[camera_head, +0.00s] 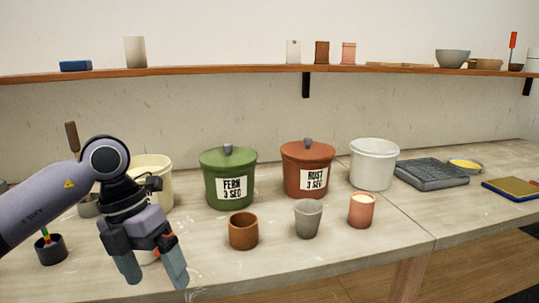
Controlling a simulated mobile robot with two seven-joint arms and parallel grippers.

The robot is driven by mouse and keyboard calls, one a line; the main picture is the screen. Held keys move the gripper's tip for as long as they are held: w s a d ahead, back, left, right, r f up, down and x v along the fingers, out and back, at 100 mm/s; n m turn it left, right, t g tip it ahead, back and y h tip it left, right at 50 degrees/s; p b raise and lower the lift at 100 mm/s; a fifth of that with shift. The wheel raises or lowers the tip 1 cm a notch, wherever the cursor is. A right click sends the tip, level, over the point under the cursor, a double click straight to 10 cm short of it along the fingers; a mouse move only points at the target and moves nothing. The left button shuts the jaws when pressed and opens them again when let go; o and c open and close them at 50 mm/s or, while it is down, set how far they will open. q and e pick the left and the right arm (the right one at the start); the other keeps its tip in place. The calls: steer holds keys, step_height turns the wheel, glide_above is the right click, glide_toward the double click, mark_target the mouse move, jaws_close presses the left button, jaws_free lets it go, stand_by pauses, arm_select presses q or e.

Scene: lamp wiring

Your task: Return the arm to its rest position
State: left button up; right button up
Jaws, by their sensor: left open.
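My left arm comes in from the left edge, and its gripper (154,274) hangs fingers down over the front left part of the workbench (330,275). The two fingertips are apart, so it is open, and I see nothing held between them. A pale rounded thing shows partly behind the fingers, too hidden to name. The gripper is left of the brown cup (243,231) and apart from it. My right gripper does not show.
A green lidded pot (214,190), a rust lidded pot (294,182) and a white bucket (373,166) stand behind a grey cup (308,219) and a pink cup (361,211). A cream bucket (155,172) is behind my arm. A shelf (220,74) runs above.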

arm_select(q)
steer(key=s+d+r+n+t+h+p, duration=0.1)
steer(key=s+d+n+h, duration=0.2)
steer(key=d+h, duration=0.6)
steer(key=s+d+n+h+p, duration=0.1)
steer(key=s+d+n+h, duration=0.15)
steer(key=d+h, duration=0.65)
steer(key=w+a+f+n+t+y, duration=0.2)
steer(key=a+f+n+t+y, duration=0.45)
steer(key=n+t, duration=0.4)
steer(key=w+a+f+n+t+y, duration=0.2)
steer(key=a+f+n+t+y, duration=0.4)
steer(key=n, duration=0.8)
steer(key=s+a+f+n+g+y, duration=0.3)
steer(key=s+f, duration=0.4)
steer(key=f, duration=0.2)
steer(key=s+a+f+n+g+y+p, duration=0.1)
steer(key=s+a+f+n+g+y, duration=0.2)
steer(key=s+f, duration=0.4)
step_height(320, 180, down, 3)
steer(key=shift+a+r+n, duration=0.15)
steer(key=shift+a+n, duration=0.25)
steer(key=shift+a, duration=0.3)
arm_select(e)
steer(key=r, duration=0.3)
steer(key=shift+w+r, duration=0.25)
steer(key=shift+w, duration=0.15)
